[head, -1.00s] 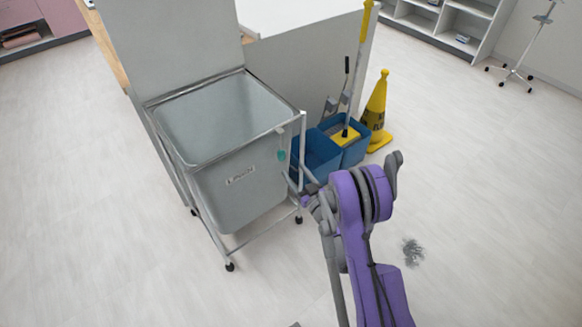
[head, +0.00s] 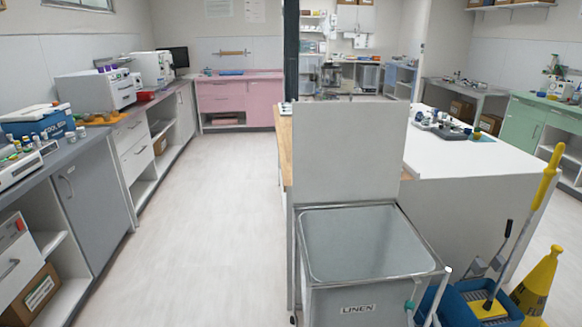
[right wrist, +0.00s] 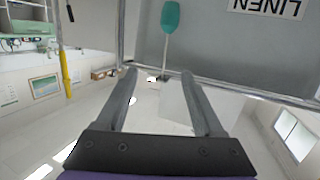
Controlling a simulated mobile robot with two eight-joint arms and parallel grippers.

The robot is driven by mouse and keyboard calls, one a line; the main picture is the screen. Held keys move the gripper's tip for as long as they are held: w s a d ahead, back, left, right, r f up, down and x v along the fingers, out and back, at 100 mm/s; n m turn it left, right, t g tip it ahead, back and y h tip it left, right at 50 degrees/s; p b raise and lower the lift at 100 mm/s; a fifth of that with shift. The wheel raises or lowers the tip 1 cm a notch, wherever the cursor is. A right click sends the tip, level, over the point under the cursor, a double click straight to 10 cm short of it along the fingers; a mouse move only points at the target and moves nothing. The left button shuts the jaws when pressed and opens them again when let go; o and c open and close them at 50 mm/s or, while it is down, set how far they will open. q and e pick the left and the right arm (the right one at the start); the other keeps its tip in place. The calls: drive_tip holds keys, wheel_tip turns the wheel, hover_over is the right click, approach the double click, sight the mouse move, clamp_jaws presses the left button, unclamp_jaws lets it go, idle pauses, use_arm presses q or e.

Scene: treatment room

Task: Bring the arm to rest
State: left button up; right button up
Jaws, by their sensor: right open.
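My right gripper (right wrist: 158,75) shows in the right wrist view with its two grey fingers apart and nothing between them. A teal paddle-shaped item (right wrist: 170,15) with a thin pale stem is beyond the fingertips, against the grey linen bin (right wrist: 210,40). In the head view the bin (head: 365,245) stands at the bottom centre, and the teal item (head: 410,304) shows at its right front corner. I cannot make out the right fingers clearly in the head view. My left gripper is in neither view.
Blue mop buckets (head: 465,300) and a yellow cone (head: 537,283) stand right of the bin. A white-topped counter (head: 470,160) is behind it. Cabinets (head: 90,190) line the left. The pale floor (head: 210,230) between is clear.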

drive_tip(key=s+a+n+g+y, duration=0.1)
drive_tip(key=s+a+g, duration=0.4)
drive_tip(key=s, duration=0.5)
drive_tip(key=s+a+n+g+y, duration=0.1)
drive_tip(key=s+a+g+y, duration=0.1)
drive_tip(key=s+a, duration=0.7)
drive_tip(key=s+a+n+g+y, duration=0.1)
drive_tip(key=s+a+g, duration=0.35)
drive_tip(key=s, duration=0.65)
use_arm(q)
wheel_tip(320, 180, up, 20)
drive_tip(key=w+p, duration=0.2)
drive_tip(key=p, duration=1.5)
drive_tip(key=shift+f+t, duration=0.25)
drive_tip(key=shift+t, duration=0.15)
use_arm(e)
wheel_tip(320, 180, up, 20)
drive_tip(key=w+t, duration=0.1)
drive_tip(key=w, duration=0.1)
drive_tip(key=shift+w, duration=0.2)
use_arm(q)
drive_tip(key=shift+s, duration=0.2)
use_arm(e)
drive_tip(key=shift+s+t, duration=0.15)
drive_tip(key=shift+t, duration=0.1)
